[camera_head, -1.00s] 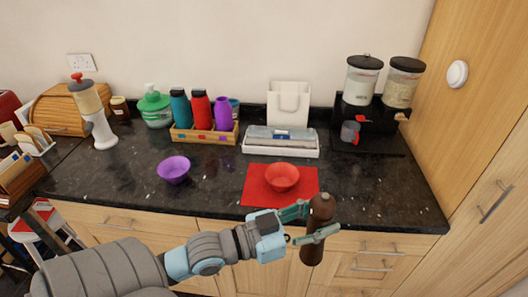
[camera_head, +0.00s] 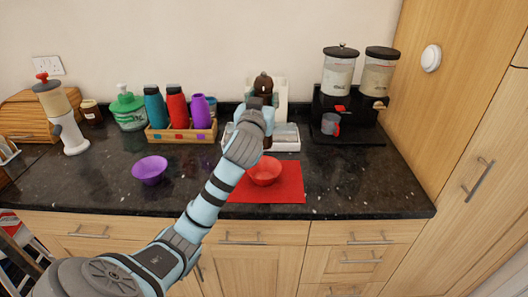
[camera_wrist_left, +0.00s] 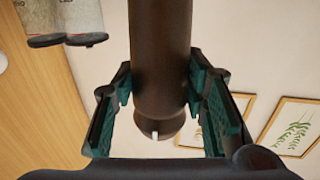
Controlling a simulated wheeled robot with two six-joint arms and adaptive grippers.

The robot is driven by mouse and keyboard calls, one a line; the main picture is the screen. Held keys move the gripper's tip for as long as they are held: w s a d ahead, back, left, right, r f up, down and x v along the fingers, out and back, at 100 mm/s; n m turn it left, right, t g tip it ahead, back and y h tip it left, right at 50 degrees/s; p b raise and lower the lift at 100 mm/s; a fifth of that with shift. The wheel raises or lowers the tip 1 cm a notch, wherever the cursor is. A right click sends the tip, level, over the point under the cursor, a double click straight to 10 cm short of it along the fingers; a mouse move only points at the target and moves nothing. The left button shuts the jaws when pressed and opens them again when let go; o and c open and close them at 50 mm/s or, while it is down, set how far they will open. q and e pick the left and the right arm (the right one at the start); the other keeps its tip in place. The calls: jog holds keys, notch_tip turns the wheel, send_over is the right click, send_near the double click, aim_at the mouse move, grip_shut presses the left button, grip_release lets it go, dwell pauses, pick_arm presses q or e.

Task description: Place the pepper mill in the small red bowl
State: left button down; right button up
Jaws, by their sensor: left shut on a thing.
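The dark brown pepper mill (camera_head: 263,84) is upright in the head view, in front of the white holder. My left gripper (camera_head: 262,103) is shut on it, largely hidden behind my own wrist. In the left wrist view the mill (camera_wrist_left: 160,50) stands between the two green-padded fingers (camera_wrist_left: 160,88). The small red bowl (camera_head: 264,173) sits on a red mat (camera_head: 285,190) near the counter's front edge. The mill's lower end shows just above and behind the bowl, apart from it as far as I can see. My right gripper is not in view.
A purple bowl (camera_head: 149,171) stands left of the mat. Behind are a wooden crate (camera_head: 183,136) of bottles, a white tray (camera_head: 286,143) and a black stand (camera_head: 345,130) with canisters. The dark counter (camera_head: 360,185) is clear to the right of the mat.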

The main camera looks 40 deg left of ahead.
pick_arm(q)
notch_tip(320, 180, down, 9)
jog(key=shift+w+f+b, duration=0.15)
jog(key=shift+b, duration=0.55)
notch_tip(320, 180, down, 4)
jog(key=shift+r+b, duration=0.1)
jog(key=shift+b, duration=0.35)
jog(key=c, duration=1)
grip_release()
jog(key=v, duration=1.2)
